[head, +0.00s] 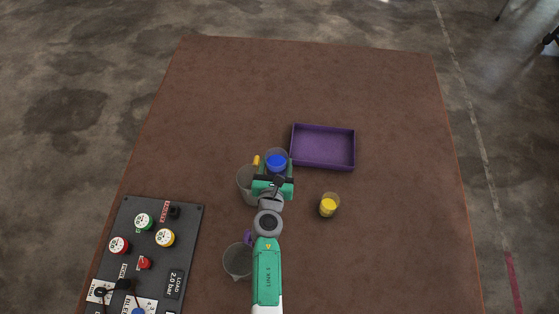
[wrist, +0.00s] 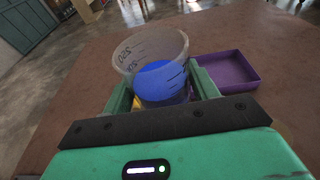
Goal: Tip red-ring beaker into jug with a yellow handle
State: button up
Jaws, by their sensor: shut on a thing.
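My gripper (head: 275,174) is shut on a clear beaker (head: 277,154) with blue contents. In the wrist view the beaker (wrist: 150,49) stands between the two green fingers, with printed marks on its wall; no red ring shows. The blue fill (wrist: 160,80) is inside it. The grey jug with a yellow handle (head: 245,187) stands just left of my gripper, partly hidden by it. Its yellow handle (head: 256,160) points to the far side. In the wrist view a bit of yellow (wrist: 136,103) shows behind the left finger. I cannot tell the beaker's height above the table.
A second jug with a purple handle (head: 238,262) stands nearer, left of my arm. A small beaker with yellow contents (head: 329,206) stands to the right. A purple tray (head: 323,165) lies behind it, empty. A dark gauge panel (head: 185,222) is at the left. The far and right table areas are clear.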

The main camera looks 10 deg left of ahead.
jog(key=f+n+b, duration=0.1)
jog(key=n, duration=0.1)
jog(key=a+f+n+h+b, duration=0.1)
jog(key=n, duration=0.1)
jog(key=shift+h+b, duration=0.3)
jog(key=shift+d+f+n+t+h+b, duration=0.3)
jog(key=shift+f+n+b, duration=0.15)
jog(key=shift+n, duration=0.55)
jog(key=shift+r+p, duration=0.35)
jog(key=shift+r, duration=0.1)
jog(key=shift+d+n, duration=0.1)
jog(key=shift+n, duration=0.3)
jog(key=shift+f+n+h, duration=0.25)
jog(key=shift+n+h, duration=0.25)
jog(key=shift+n, duration=0.4)
jog(key=shift+n+t, duration=0.3)
jog(key=shift+f+n, duration=0.3)
jog(key=shift+n, duration=0.6)
